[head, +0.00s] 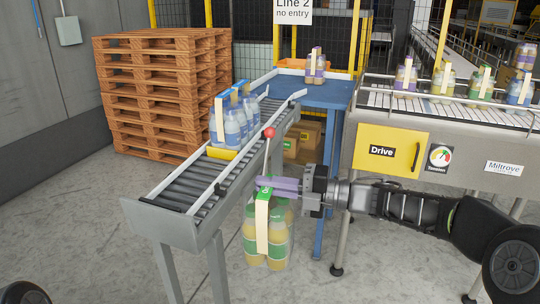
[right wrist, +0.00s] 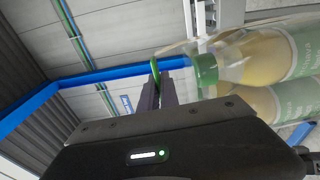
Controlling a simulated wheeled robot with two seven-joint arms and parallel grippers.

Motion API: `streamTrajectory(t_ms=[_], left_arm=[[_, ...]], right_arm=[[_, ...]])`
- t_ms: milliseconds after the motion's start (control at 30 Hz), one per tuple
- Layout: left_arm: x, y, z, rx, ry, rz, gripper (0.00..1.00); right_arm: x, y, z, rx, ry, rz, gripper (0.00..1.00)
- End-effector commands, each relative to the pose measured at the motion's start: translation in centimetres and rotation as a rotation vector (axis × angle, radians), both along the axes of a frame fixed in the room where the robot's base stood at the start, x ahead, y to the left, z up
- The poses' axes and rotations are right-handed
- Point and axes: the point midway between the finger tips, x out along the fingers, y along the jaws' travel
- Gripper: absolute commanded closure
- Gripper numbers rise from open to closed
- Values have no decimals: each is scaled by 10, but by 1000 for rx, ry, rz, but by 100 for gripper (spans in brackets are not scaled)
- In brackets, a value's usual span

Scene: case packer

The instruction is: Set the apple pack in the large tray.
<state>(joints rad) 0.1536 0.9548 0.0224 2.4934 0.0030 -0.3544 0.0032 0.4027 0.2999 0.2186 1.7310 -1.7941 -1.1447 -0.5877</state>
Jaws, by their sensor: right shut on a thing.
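My right gripper (head: 268,187) comes in from the right and is shut on the carry strap of a pack of yellowish bottles with green labels (head: 277,240). This seems to be the apple pack, though I cannot read its labels. It hangs upright in the air in front of the roller conveyor's right side. In the right wrist view the closed fingers (right wrist: 155,92) meet the green strap top, and the bottles (right wrist: 265,75) lie to the right. My left gripper is not in view. I cannot make out the large tray for certain.
A roller conveyor (head: 178,182) carries blue-labelled bottle packs (head: 232,122). Behind are a blue table (head: 325,93) with a purple-labelled pack (head: 315,68), cardboard boxes (head: 307,132) below, and a belt with several packs at right.

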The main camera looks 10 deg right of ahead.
Motion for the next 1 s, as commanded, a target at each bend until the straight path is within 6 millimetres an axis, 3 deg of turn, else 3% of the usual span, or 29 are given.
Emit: streamTrajectory(t_ms=[267, 500, 700, 1000], left_arm=[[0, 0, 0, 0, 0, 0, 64], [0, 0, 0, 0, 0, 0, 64], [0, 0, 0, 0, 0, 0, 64], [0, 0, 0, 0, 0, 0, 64]], right_arm=[[-25, -10, -116, 11, 8, 21, 100], [-70, -28, -203, 12, 5, -12, 100], [-99, -49, -242, 9, -1, -78, 100], [-118, -67, -264, 6, -5, -147, 100]])
